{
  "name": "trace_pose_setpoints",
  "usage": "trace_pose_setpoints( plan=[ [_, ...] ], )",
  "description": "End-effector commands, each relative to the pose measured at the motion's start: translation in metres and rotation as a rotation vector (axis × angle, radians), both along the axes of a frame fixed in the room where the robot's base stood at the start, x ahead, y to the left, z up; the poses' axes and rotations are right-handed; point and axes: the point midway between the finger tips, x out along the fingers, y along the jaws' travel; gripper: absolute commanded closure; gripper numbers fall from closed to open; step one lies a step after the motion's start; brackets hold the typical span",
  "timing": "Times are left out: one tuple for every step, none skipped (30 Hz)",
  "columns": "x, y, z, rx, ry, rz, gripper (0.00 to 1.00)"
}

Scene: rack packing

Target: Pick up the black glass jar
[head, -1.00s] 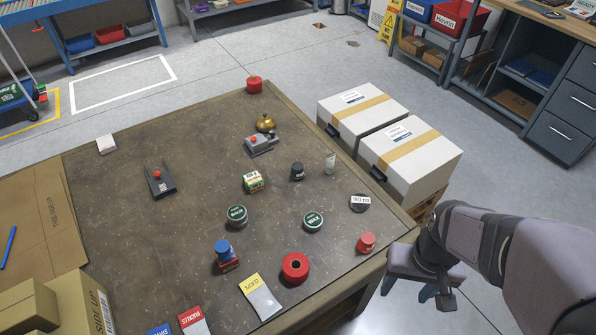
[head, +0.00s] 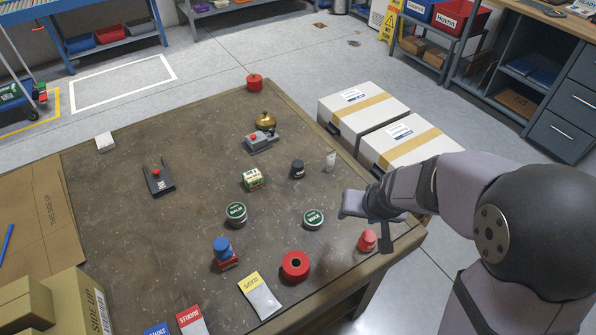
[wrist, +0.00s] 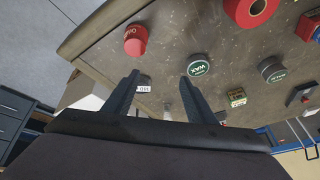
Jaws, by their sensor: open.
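The black glass jar (head: 298,169) stands upright on the worktable, right of its middle, between a small yellow-green box and a clear vial. My gripper (head: 364,222) is over the table's right edge, to the right of and nearer than the jar. I cannot clearly pick out the jar in the wrist view.
Near the jar are the yellow-green box (head: 252,180), the vial (head: 330,161), a wax tin (head: 313,220) and a bell (head: 265,121). White boxes (head: 362,107) stand beyond the table's right edge.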

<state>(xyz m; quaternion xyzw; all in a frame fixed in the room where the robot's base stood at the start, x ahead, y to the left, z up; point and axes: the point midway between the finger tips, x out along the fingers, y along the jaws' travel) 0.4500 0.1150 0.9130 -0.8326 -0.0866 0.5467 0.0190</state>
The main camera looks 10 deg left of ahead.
Motion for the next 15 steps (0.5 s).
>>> trace_pose_setpoints(
  plan=[
    [0.024,0.026,-0.012,0.016,-0.062,0.015,0.49],
    [0.039,0.04,-0.015,0.026,-0.107,0.016,0.49],
    [0.058,0.058,-0.018,0.036,-0.166,0.014,0.49],
    [0.07,0.071,-0.021,0.042,-0.21,0.013,0.49],
    [0.082,0.084,-0.024,0.046,-0.251,0.009,0.49],
    [0.096,0.1,-0.028,0.049,-0.31,0.004,0.49],
    [0.106,0.111,-0.031,0.05,-0.351,-0.003,0.49],
    [0.114,0.122,-0.035,0.047,-0.39,-0.009,0.49],
    [0.123,0.135,-0.038,0.044,-0.443,-0.021,0.49],
    [0.129,0.144,-0.042,0.039,-0.478,-0.028,0.49],
    [0.133,0.152,-0.045,0.033,-0.512,-0.037,0.49],
    [0.137,0.162,-0.049,0.023,-0.556,-0.048,0.49],
    [0.14,0.168,-0.052,0.016,-0.585,-0.058,0.49],
    [0.142,0.173,-0.054,0.008,-0.613,-0.067,0.49],
    [0.144,0.179,-0.058,-0.004,-0.646,-0.077,0.49]
  ],
)
